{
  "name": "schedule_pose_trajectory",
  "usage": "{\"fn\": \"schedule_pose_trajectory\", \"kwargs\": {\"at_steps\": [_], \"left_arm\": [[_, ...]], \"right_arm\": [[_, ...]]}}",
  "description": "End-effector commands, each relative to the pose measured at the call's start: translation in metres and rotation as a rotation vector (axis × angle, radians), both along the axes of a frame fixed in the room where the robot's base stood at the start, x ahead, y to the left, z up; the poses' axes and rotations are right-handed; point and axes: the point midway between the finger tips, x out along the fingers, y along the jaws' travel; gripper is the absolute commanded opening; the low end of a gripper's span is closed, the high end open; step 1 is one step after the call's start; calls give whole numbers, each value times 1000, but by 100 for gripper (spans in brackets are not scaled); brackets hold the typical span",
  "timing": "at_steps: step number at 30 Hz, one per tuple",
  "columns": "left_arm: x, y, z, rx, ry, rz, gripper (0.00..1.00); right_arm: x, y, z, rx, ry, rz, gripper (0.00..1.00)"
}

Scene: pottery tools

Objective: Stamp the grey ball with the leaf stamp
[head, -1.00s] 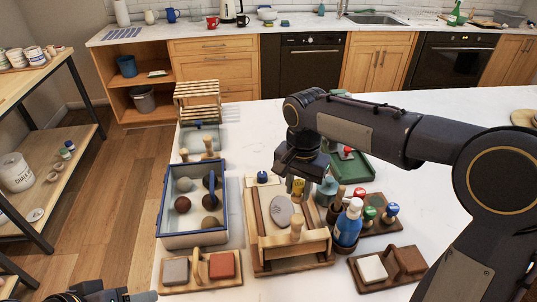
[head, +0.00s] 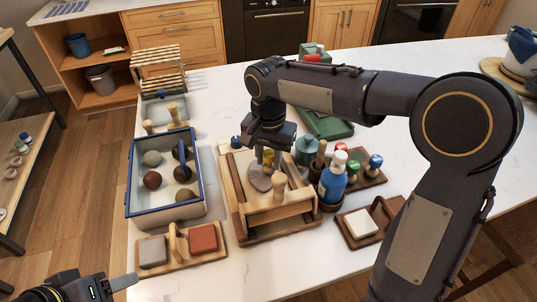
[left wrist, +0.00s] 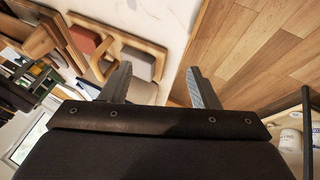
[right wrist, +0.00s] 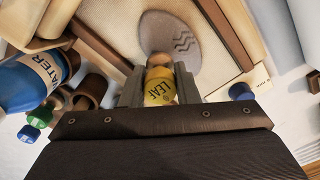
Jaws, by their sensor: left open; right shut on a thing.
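My right gripper (right wrist: 160,85) is shut on the yellow leaf stamp (right wrist: 158,88), whose side reads LEAF. In the head view the stamp (head: 267,158) hangs below the gripper, over the grey clay (head: 260,180). The clay in the right wrist view (right wrist: 172,42) is a flat oval with wavy lines pressed in it, lying on a board in a wooden frame (head: 232,190). The stamp's lower end overlaps the clay's near edge; I cannot tell whether they touch. My left gripper (left wrist: 160,88) is open and empty, low at the left of the head view.
A blue-rimmed bin (head: 130,190) holds several balls, including a greyish one (head: 152,158). A water bottle (head: 332,182) and a stamp rack (head: 366,181) stand right of the frame. Sponge blocks (head: 203,238) sit in front of the bin.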

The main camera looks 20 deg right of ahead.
Motion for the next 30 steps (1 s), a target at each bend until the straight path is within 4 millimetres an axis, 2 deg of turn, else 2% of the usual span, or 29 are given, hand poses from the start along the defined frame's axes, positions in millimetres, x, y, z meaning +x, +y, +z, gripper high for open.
{"fn": "schedule_pose_trajectory", "kwargs": {"at_steps": [30], "left_arm": [[0, 0, -5, 0, 0, 0, 55]], "right_arm": [[0, 0, -8, 0, 0, 1, 5]]}}
